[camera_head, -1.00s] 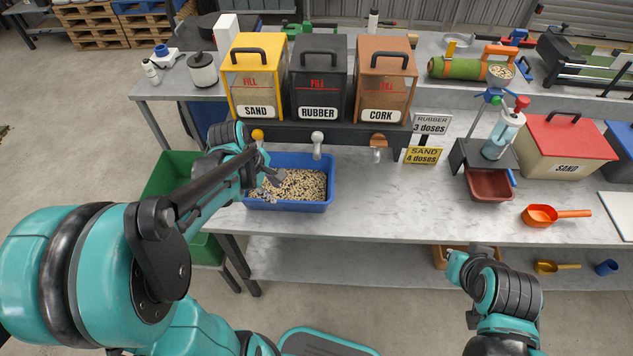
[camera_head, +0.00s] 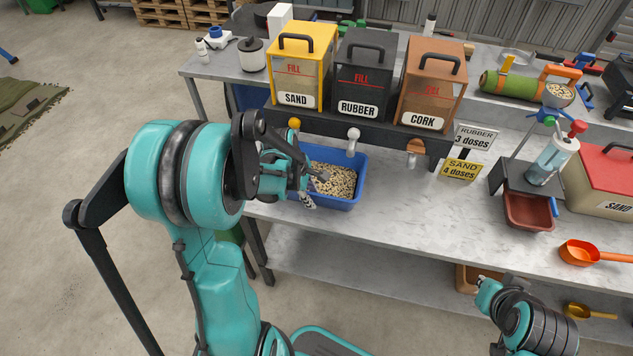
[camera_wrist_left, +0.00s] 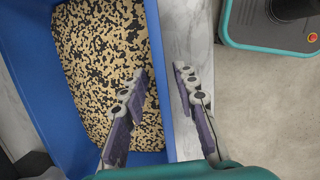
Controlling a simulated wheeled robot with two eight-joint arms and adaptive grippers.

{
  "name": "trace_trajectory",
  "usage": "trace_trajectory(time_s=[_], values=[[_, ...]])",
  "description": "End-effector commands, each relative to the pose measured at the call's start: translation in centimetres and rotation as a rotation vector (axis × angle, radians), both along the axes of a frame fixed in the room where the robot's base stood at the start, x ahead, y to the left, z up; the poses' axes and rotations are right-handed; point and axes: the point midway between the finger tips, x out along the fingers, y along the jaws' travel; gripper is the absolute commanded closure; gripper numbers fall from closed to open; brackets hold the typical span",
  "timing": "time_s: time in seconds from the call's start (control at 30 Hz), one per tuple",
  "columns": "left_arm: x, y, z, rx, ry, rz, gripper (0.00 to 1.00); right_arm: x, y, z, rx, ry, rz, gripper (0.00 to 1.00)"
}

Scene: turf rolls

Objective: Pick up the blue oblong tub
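The blue oblong tub (camera_head: 345,204) stands on the workbench under the dispensers and holds a black and cream granule mix (camera_head: 335,180). My left gripper (camera_head: 315,189) is at the tub's near long side. In the left wrist view, the gripper (camera_wrist_left: 158,90) is open, one finger over the mix and the other over the bench outside. The tub's wall (camera_wrist_left: 164,90) shows between the fingers, with a gap to each. Whether the fingertips reach below the rim cannot be told. My right gripper (camera_head: 487,286) is low at the right, near the lower shelf; its fingers are unclear.
Signs (camera_head: 472,138) stand to the right. A stand with a red tray (camera_head: 529,212) and an orange scoop (camera_head: 585,252) are farther right.

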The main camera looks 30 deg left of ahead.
Motion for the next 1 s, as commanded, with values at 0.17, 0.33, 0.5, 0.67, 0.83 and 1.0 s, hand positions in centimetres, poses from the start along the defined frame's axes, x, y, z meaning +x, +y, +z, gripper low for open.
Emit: trace_trajectory(time_s=[0.17,0.33,0.5,0.67,0.83,1.0], values=[[-0.03,0.01,0.15,0.0,0.0,0.0,0.86,0.01,0.0,0.14,0.0,0.0,0.0,1.0],[-0.03,0.01,0.16,0.0,0.0,0.0,1.0,0.01,0.0,0.14,0.0,0.0,0.0,1.0],[-0.03,0.01,0.15,0.0,0.0,0.0,1.0,0.01,0.0,0.13,0.0,0.0,0.0,1.0],[-0.03,0.0,0.17,-0.001,0.0,0.0,1.0,0.01,0.0,0.13,0.0,0.0,0.0,1.0],[0.0,0.04,0.29,-0.001,0.0,0.0,1.0,0.01,0.0,0.23,0.0,0.0,0.0,1.0],[0.1,0.22,0.83,-0.001,0.0,-0.001,1.0,0.01,0.0,0.64,0.0,0.0,0.0,1.0]])
